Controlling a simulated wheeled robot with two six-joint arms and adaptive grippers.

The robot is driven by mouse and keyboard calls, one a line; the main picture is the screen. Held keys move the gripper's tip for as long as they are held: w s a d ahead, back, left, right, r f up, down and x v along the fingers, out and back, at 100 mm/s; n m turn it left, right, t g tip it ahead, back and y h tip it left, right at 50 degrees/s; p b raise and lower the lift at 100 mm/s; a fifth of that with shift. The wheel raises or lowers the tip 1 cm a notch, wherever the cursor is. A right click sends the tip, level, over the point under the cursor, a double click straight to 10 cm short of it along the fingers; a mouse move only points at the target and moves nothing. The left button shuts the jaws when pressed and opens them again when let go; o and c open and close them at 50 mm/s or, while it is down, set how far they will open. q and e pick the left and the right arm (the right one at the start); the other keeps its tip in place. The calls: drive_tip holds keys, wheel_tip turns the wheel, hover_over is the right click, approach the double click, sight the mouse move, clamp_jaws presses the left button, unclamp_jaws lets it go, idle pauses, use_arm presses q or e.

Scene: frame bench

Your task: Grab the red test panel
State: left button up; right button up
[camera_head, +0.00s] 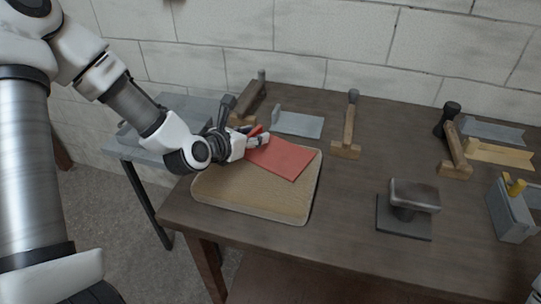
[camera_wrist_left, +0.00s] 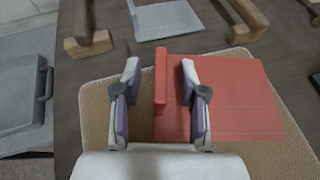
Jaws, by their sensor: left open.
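The red test panel (camera_head: 281,158) lies flat on a tan padded tray (camera_head: 250,199) at the left of the bench. In the left wrist view the red panel (camera_wrist_left: 238,98) has an upright red grip bar (camera_wrist_left: 160,80) along its left side. My left gripper (camera_head: 262,139) is over the far left part of the panel. In the left wrist view its two fingers (camera_wrist_left: 160,100) stand open on either side of the red bar, with gaps visible between bar and fingers.
A grey plate (camera_head: 298,123) and wooden stands (camera_head: 347,135) lie behind the tray. A dark pedestal block (camera_head: 414,194) and a grey box (camera_head: 510,212) are at right. A grey side table with a case (camera_wrist_left: 22,95) is at left. The bench between tray and pedestal is clear.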

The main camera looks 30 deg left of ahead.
use_arm(q)
drive_tip(key=shift+w+d+f, duration=0.1)
drive_tip(key=shift+w+f, duration=0.05)
drive_tip(key=shift+w, duration=0.2)
drive_tip(key=shift+s, duration=0.15)
drive_tip(key=c, duration=0.4)
clamp_jaws()
